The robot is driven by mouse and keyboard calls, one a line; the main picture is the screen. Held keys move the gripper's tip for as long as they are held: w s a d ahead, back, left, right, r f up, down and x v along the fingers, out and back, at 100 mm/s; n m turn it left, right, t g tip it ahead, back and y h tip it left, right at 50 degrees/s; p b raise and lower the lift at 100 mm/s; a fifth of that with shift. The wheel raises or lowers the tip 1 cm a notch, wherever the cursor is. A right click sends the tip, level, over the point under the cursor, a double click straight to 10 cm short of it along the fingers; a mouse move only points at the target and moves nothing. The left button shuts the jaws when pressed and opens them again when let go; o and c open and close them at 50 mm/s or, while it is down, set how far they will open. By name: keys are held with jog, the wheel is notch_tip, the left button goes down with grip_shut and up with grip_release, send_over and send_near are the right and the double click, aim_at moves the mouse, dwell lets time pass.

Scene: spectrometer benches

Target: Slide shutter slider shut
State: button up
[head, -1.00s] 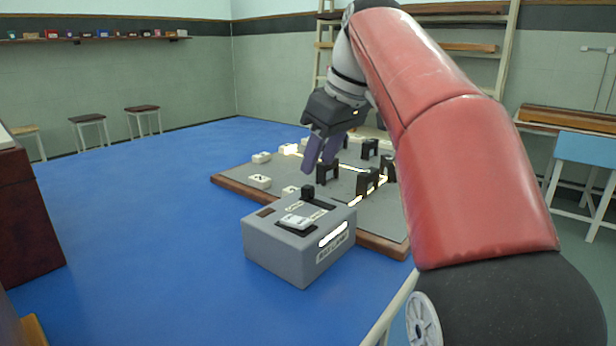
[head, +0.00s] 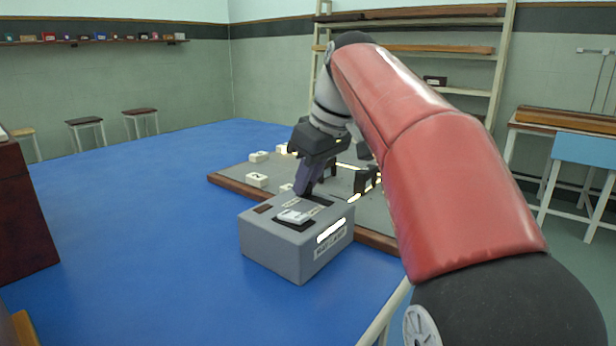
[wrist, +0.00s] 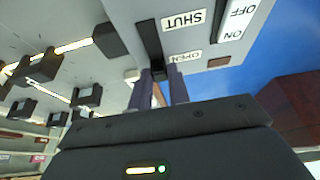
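The grey shutter box (head: 275,245) stands on the blue table, with a dark slot and labels on its top. In the wrist view the slot runs from the "SHUT" label (wrist: 182,19) toward the "OPEN" label (wrist: 183,57). The black shutter slider (wrist: 158,73) is at the "OPEN" end, mostly hidden by my fingers. My gripper (head: 304,190) points down at the back of the box top. In the wrist view its two purple fingers (wrist: 159,80) are close together, one on each side of the slider, and look closed on it.
A white rocker switch (head: 295,215) is on the box top near the slot. Behind the box is a grey board (head: 232,176) with a wooden edge, white labelled blocks and black stands with glowing beam lines. The blue table (head: 130,220) is clear to the left.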

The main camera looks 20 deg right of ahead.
aim_at(324, 203)
grip_shut()
jog(key=shift+s+d+b, duration=0.2)
jog(key=shift+s+d, duration=0.55)
jog(key=shift+s, duration=0.25)
jog(key=shift+s+d+b, duration=0.15)
jog(key=shift+s+d, duration=0.55)
jog(key=shift+s, duration=0.25)
jog(key=o, duration=0.8)
grip_release()
jog(key=shift+s, duration=0.1)
jog(key=shift+o, duration=0.2)
jog(key=p+v, duration=0.2)
jog(key=v, duration=0.5)
jog(key=shift+r, duration=0.4)
